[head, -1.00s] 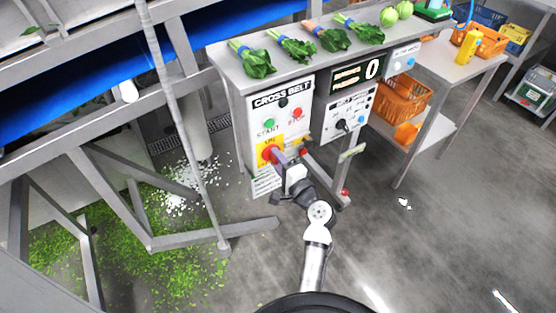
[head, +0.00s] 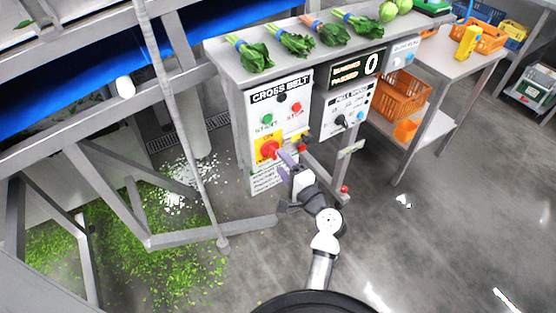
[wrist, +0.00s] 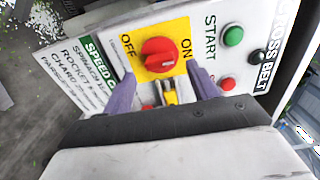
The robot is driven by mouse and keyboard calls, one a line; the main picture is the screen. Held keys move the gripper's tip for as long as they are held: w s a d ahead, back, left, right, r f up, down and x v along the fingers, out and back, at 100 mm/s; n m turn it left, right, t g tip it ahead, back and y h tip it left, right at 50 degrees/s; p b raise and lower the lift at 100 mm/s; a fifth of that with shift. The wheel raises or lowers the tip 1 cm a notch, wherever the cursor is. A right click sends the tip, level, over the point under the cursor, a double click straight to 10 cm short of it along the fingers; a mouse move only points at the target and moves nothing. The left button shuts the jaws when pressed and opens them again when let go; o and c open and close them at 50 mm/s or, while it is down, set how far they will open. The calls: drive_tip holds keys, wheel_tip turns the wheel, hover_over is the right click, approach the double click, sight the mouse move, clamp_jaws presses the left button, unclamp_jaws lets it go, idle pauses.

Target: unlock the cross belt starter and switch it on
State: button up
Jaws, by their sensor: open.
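The cross belt starter panel (head: 279,115) is a white box front below the bench top. It has a green START button (head: 267,118), a red STOP button (head: 296,107) and a black round fitting (head: 282,97). Its red rotary switch (head: 268,149) sits on a yellow plate marked OFF and ON. In the wrist view the red switch (wrist: 158,53) shows ahead of my fingers; its exact setting is unclear. A small yellow piece (wrist: 170,92) with red parts beside it shows between the fingers, partly hidden; I cannot tell whether it is a lock. My gripper (head: 283,158) is open, apart from the switch.
A speed panel (head: 349,109) with knobs is to the right, under a counter reading 0. A speed card (wrist: 80,65) is beside the switch plate. Leafy bunches lie on the bench top (head: 225,58). A grey frame post (head: 357,165) stands close right of my gripper. Green scraps cover the floor at left.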

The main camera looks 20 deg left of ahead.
drive_tip(key=b+v, duration=0.2)
drive_tip(key=v, duration=0.8)
